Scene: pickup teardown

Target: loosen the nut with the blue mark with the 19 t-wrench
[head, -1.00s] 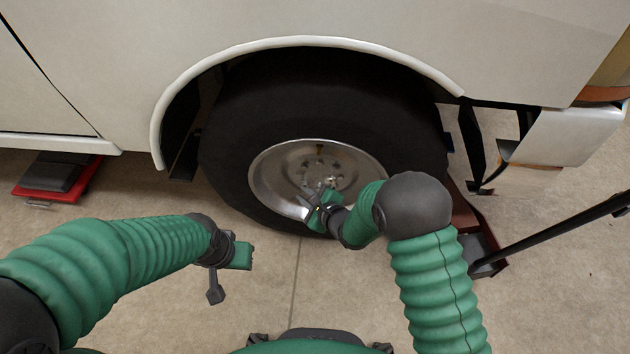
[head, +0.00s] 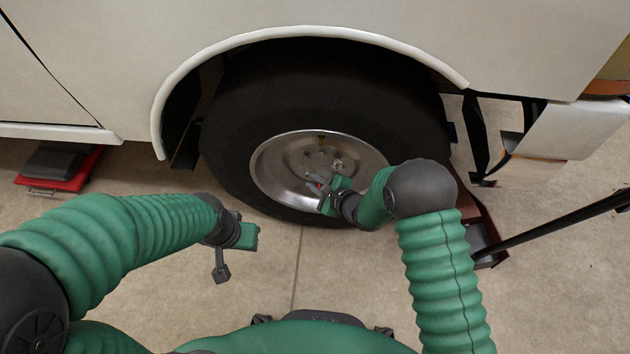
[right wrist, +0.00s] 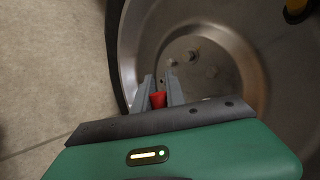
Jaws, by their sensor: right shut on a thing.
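The wheel (head: 285,165) has a steel rim with a few nuts around its hub; one nut (right wrist: 192,56) shows in the right wrist view. I cannot make out a blue mark. My right gripper (head: 322,187) is in front of the lower middle of the rim. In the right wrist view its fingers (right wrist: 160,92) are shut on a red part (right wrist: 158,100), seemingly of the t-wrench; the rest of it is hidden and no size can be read. My left gripper (head: 246,237) is over the floor left of the wheel; its fingers are too unclear to judge.
The white fender (head: 300,38) arches over the black tire (head: 235,150). A red jack (head: 485,240) with a long black handle stands right of the wheel. Another red item (head: 65,168) lies under the body at left. The floor in front is clear.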

